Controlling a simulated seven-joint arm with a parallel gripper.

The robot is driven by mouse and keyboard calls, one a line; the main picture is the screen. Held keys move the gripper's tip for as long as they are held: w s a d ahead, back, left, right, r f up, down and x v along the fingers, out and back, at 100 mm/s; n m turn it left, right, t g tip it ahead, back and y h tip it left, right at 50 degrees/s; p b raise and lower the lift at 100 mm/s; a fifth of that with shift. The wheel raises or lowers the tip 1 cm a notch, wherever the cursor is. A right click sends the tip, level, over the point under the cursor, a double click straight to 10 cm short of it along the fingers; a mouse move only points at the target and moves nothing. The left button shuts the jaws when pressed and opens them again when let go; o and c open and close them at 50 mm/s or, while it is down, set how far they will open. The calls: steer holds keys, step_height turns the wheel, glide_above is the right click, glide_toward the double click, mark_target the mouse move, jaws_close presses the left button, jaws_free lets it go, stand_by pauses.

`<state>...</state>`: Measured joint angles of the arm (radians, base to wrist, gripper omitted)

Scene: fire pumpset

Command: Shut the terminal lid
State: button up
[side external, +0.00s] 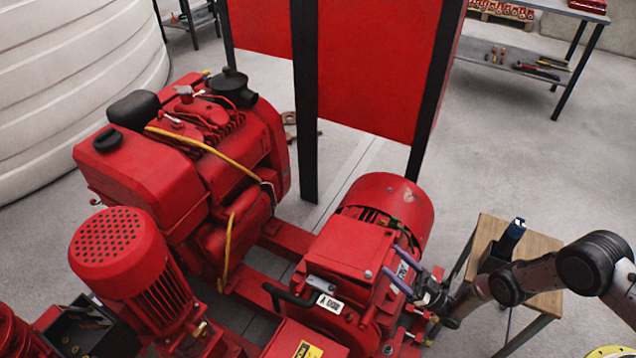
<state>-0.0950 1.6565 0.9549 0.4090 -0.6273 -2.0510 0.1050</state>
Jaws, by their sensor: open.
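The red terminal lid (345,246) is a flat square plate on top of the terminal box of the red motor (395,204), right of centre. I cannot tell from this side whether it lies fully down on the box or stands slightly raised. My gripper (390,259) is at the right side of the box, with its two purple fingers apart and pointing left toward the lid's right edge. Nothing shows between the fingers. I cannot tell whether a fingertip touches the lid or box.
A black cable (287,297) loops at the box's left front, near a white label (330,303). A red engine (180,165) and a red vertical pump motor (125,262) stand left. Behind is a red panel with black posts (305,110). A wooden-topped table (540,255) stands right.

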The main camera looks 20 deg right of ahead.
steer(key=shift+w+a+r+n+g+h, duration=0.2)
steer(key=shift+w+a+r+g, duration=0.2)
steer(key=shift+r, duration=0.45)
steer(key=shift+w+a+r+n+g+h, duration=0.1)
steer(key=shift+w+a+r+g+h, duration=0.25)
steer(key=shift+r, duration=0.45)
steer(key=shift+w+a+r+n+g+h, duration=0.1)
steer(key=shift+w+a+r+g, duration=0.25)
steer(key=shift+r, duration=0.5)
steer(key=shift+w+a+r+g+h, duration=0.2)
steer(key=shift+r+g+h, duration=0.15)
steer(key=shift+r, duration=0.35)
steer(key=shift+w+a+r+g+h, duration=0.25)
steer(key=shift+r+h, duration=0.1)
steer(key=shift+r, duration=0.4)
steer(key=shift+w+a+r+g+h, duration=0.2)
steer(key=shift+r+g+h, duration=0.15)
steer(key=shift+r, duration=0.35)
steer(key=w+a+r+g+h, duration=0.2)
steer(key=w+a+r, duration=0.6)
steer(key=w+a, duration=0.4)
steer(key=shift+a+r, duration=0.25)
steer(key=shift+a, duration=0.1)
steer(key=shift+w, duration=0.15)
steer(key=r+v, duration=0.1)
steer(key=v, duration=1.5)
